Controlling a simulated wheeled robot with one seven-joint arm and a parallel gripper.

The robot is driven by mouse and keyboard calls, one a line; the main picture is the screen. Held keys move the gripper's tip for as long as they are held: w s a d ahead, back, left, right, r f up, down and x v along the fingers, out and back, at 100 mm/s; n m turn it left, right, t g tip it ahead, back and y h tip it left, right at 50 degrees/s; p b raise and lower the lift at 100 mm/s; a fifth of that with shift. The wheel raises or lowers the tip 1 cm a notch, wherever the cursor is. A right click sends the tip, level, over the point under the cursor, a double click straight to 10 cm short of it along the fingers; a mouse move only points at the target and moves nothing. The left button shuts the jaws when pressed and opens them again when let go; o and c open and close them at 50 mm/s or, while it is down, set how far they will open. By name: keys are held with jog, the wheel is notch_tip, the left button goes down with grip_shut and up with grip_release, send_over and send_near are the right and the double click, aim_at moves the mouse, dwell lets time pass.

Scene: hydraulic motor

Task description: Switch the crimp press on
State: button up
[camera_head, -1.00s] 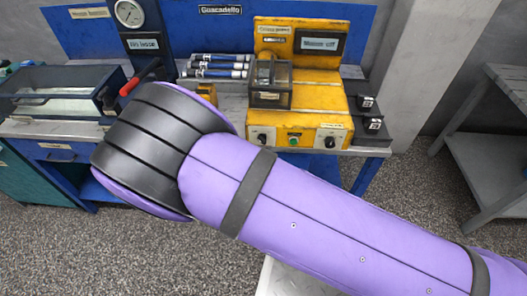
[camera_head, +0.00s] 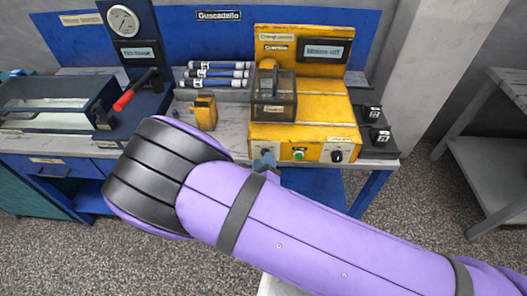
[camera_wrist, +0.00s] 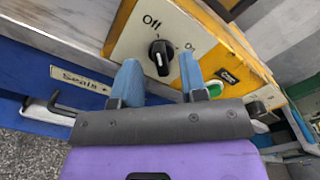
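The switch's white mark points roughly up toward "Off". My gripper (camera_wrist: 159,76) is open, with its two blue fingers on either side of the switch in the picture. The fingertips look close to it; I cannot tell whether they touch. In the head view my gripper (camera_head: 264,160) is at the press's left front corner, hiding the left switch.
A green button (camera_head: 299,154) and a second black knob (camera_head: 337,156) are to the right on the press front. A red-handled lever (camera_head: 130,93) is further left.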

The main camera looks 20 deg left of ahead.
jog(key=shift+w+a, duration=0.1)
jog(key=shift+w, duration=0.45)
grip_shut()
jog(key=shift+d+m, duration=0.15)
jog(key=shift+m, duration=4.3)
jog(key=shift+d+m, duration=0.1)
jog(key=shift+m, duration=4.35)
